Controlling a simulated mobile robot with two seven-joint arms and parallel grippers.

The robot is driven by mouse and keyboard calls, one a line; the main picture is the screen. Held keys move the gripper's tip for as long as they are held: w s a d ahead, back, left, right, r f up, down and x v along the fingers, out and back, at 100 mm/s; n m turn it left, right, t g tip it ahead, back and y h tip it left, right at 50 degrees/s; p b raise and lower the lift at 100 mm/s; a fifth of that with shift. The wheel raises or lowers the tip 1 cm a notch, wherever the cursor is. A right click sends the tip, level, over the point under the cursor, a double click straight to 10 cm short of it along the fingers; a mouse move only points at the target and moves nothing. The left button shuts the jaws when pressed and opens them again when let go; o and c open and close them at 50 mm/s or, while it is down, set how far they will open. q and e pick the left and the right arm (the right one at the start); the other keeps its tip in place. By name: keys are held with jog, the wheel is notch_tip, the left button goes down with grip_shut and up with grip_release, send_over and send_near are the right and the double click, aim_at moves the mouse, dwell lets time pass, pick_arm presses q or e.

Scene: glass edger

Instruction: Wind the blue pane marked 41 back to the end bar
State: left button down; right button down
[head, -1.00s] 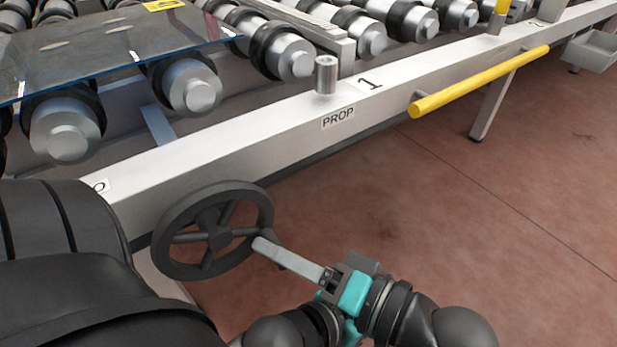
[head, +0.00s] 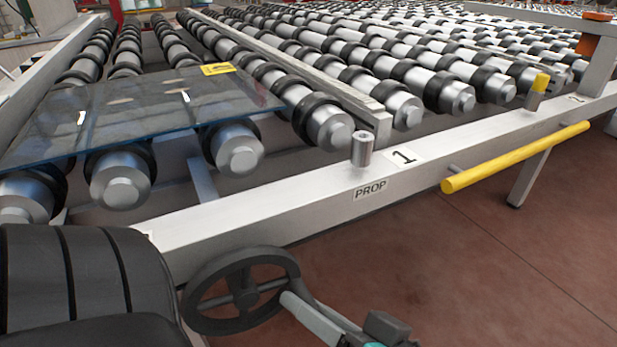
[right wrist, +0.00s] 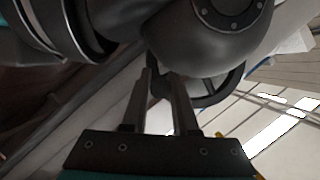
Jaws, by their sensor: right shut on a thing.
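The bluish glass pane (head: 130,112) lies flat on the rollers at the left of the head view. It has a yellow label (head: 218,69) at its far right corner, whose mark I cannot read. The dark handwheel (head: 243,292) sits below the front rail. My right gripper (head: 288,299) reaches it from the lower right, its pale fingers shut on the wheel's handle at the right side. In the right wrist view the fingers (right wrist: 164,75) meet at the dark wheel (right wrist: 215,90); the handle is mostly hidden. My left gripper is out of view.
The front rail (head: 270,205) carries a PROP label, a short metal post (head: 362,149) and a mark 1. A yellow handle bar (head: 515,157) sticks out at right. A pale metal bar (head: 330,88) runs between the rollers; another (head: 45,82) runs at far left. Floor is clear at right.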

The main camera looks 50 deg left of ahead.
jog(key=c, duration=0.7)
grip_release()
